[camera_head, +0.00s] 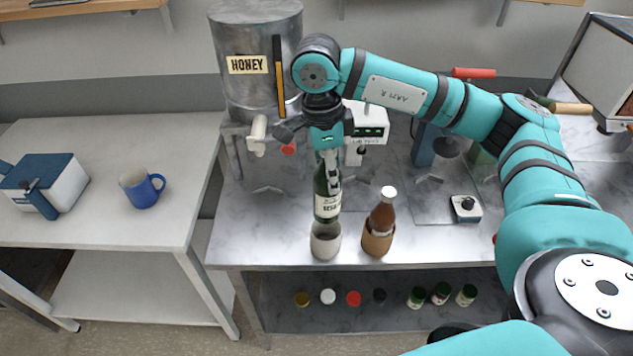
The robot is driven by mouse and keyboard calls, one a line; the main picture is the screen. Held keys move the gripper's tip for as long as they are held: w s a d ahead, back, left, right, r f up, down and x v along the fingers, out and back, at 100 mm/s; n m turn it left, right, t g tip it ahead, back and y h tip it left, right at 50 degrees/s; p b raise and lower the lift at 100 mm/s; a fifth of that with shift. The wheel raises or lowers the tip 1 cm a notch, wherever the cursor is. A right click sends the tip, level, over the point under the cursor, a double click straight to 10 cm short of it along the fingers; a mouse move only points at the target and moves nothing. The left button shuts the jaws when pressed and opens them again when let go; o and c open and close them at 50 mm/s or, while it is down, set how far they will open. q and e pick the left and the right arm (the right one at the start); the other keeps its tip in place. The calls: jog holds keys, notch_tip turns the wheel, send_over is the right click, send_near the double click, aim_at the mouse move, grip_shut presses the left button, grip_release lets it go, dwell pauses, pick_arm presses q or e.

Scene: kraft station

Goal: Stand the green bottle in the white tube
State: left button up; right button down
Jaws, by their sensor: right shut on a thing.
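My right gripper (328,162) points down and is shut on the upper part of the green bottle (326,205). The bottle is upright and has a pale label. Its lower end is at the mouth of the white tube (325,243), near the front edge of the marble-topped table. I cannot tell how far the bottle is inside the tube or whether it touches the bottom. My left gripper is not in view.
A brown bottle (382,213) with a white cap stands in a tan tube (376,240) just to the right. A metal honey tank (257,95) stands behind to the left. A small dial box (466,208) lies to the right. A blue mug (142,188) is on the left table.

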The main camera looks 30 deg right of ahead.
notch_tip(320, 180, down, 6)
jog(key=b, duration=0.4)
jog(key=shift+d+r, duration=0.1)
jog(key=shift+r, duration=0.05)
jog(key=shift+f+b, duration=0.85)
pick_arm(q)
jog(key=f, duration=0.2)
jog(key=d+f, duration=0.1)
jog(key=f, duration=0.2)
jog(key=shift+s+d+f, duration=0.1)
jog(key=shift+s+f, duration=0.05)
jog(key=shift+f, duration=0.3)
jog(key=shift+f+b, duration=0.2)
jog(key=shift+b, duration=0.2)
pick_arm(e)
jog(key=shift+f, duration=0.15)
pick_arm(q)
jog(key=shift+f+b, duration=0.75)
pick_arm(e)
jog(key=shift+f, duration=0.85)
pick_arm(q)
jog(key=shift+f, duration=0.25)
pick_arm(e)
jog(key=shift+f, duration=0.25)
